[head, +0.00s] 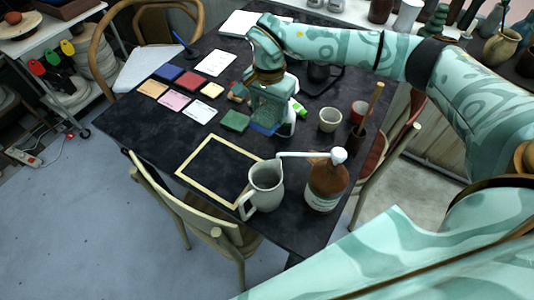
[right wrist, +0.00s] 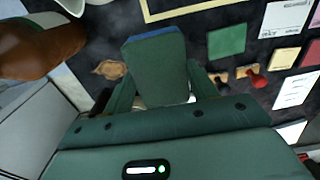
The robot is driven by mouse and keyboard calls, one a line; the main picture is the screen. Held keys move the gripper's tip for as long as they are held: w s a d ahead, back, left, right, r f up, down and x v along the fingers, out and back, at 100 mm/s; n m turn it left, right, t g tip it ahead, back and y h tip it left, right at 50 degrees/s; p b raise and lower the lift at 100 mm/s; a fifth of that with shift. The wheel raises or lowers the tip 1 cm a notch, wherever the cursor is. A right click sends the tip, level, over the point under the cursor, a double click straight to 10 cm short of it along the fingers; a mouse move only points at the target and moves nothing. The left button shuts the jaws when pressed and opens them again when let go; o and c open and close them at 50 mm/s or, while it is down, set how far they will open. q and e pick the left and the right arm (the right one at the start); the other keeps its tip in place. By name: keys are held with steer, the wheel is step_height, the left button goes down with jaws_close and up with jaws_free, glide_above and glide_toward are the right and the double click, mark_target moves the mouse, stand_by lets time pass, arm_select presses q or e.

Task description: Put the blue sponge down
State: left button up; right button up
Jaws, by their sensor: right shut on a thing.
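My right gripper (head: 268,112) is over the dark table (head: 130,120), seen from behind its teal arm. In the right wrist view the right gripper (right wrist: 160,92) is shut on the blue sponge (right wrist: 155,65), a block with a broad green face and a blue edge. A bit of the sponge's blue (head: 265,129) shows below the gripper in the head view; the rest is hidden. I cannot tell whether the sponge touches the table. My left gripper is not in view.
A green tile (head: 235,121) lies left of the gripper, with coloured tiles and cards beyond. A pale cup (head: 330,120) stands to the right.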

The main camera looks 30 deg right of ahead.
step_height(320, 180, down, 10)
steer(key=b, duration=0.3)
steer(key=shift+r, duration=0.15)
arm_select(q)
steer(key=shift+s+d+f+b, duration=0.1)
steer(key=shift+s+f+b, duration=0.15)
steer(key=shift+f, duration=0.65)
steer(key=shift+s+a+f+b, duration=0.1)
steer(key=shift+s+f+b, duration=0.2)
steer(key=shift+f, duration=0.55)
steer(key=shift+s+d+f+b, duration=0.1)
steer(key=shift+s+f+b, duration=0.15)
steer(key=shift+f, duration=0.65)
arm_select(e)
steer(key=shift+f, duration=2)
steer(key=shift+f, duration=0.1)
steer(key=o, duration=0.9)
arm_select(q)
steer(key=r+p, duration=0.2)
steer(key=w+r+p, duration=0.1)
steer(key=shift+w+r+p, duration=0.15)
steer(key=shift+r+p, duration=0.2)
steer(key=shift+p, duration=0.05)
arm_select(e)
step_height(320, 180, up, 12)
steer(key=shift+r, duration=0.15)
